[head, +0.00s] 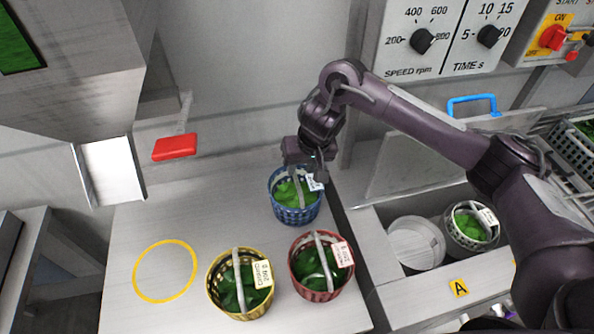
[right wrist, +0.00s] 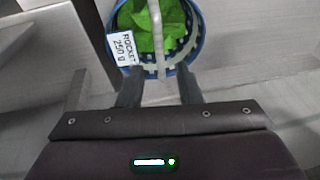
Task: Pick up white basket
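A pale, whitish-grey basket (head: 457,237) with green leaves, a handle and a small label sits in the sunken bay at the right in the head view. My right gripper (head: 317,166) is away from it, over the blue basket (head: 297,214) at the back of the counter. In the right wrist view the two fingers (right wrist: 160,88) are apart, with the blue basket's grey handle (right wrist: 158,62) reaching between them. The blue basket also shows there, with leaves and a "ROCKET 250 g" label. My left gripper is not in view.
A yellow basket (head: 213,285) and a red basket (head: 296,276), both with leaves, stand at the counter's front. A yellow ring (head: 137,272) marks bare counter at left. A round pale drum (head: 417,243) is beside the whitish basket; a clear lid with blue handle (head: 472,99) stands behind.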

